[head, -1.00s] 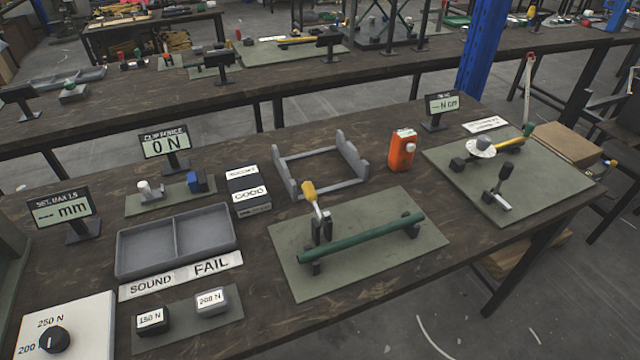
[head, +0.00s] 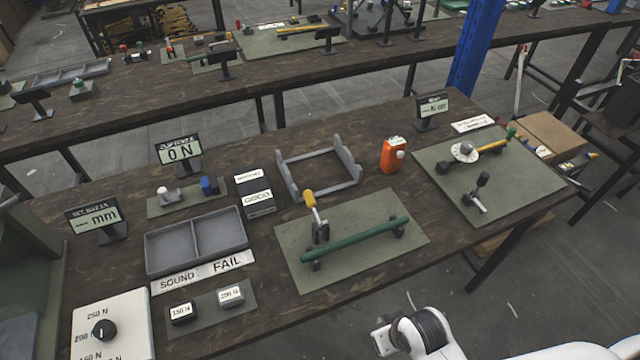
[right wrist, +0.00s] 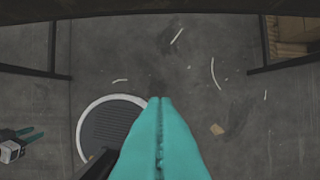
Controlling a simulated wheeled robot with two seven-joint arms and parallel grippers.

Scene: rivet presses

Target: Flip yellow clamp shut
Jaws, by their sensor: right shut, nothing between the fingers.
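The yellow clamp handle (head: 309,198) stands up from a dark clamp base (head: 320,232) on a green mat (head: 385,263), in the head view. A long green bar (head: 355,240) lies beside the clamp across dark supports. The handle is raised and tilted, not lying flat on the bar. My right gripper (right wrist: 161,100) shows in the right wrist view with its teal fingers closed together and empty, over the floor. Part of my right arm shows at the bottom of the head view, away from the clamp. My left gripper is not in view.
A grey tray (head: 152,257), a grey frame (head: 352,172) and an orange device (head: 394,155) stand around the mat. A second mat (head: 525,168) with a toggle tool is at right. The table's front edge lies between my right arm and the clamp.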

